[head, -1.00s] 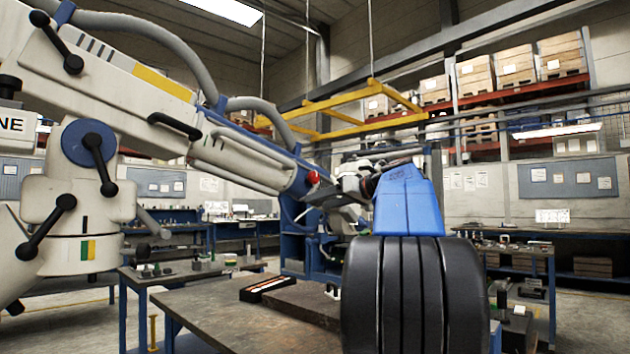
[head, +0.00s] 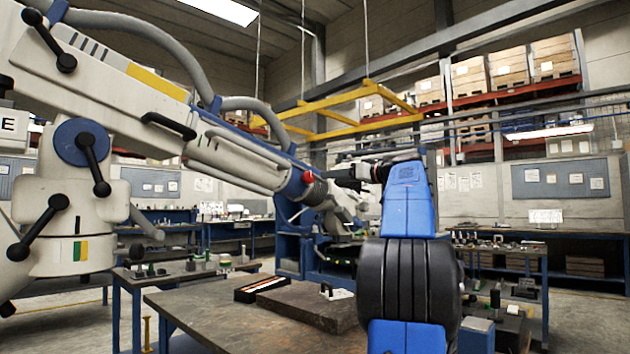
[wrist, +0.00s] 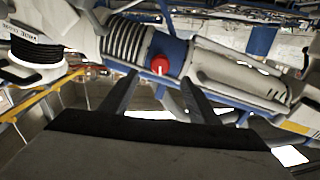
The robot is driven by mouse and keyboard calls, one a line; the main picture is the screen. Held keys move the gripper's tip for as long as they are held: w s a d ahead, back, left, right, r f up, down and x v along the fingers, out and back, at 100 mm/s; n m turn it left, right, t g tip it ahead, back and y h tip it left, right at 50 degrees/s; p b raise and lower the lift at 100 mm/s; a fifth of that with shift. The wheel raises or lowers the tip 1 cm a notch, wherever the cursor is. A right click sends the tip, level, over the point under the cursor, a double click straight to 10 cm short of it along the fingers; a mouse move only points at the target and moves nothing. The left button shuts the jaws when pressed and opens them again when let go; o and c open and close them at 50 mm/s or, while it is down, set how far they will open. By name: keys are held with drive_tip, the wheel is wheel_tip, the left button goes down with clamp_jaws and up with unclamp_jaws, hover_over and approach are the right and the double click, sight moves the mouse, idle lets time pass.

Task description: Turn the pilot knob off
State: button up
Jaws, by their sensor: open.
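The pilot knob is the red knob (head: 309,178) on the blue collar of the large white arm. In the wrist view the red knob (wrist: 160,64) shows a short pale mark at its lower edge. My gripper (wrist: 160,78) is open and empty, with its two dark fingers on either side of the knob in the picture. The knob appears just beyond the fingertips; I cannot tell any contact. In the head view my gripper (head: 334,178) is small and dark, just right of the knob, and my own arm hides part of the area.
The white arm (head: 110,100) carries black levers and grey hoses. A metal workbench (head: 210,314) stands below with a dark block (head: 310,305) and a tray (head: 262,287). A yellow frame (head: 340,105) hangs behind. Open air lies above the workbench.

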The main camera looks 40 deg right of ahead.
sight(311, 179)
drive_tip(key=w, duration=1)
drive_tip(key=shift+a, duration=0.4)
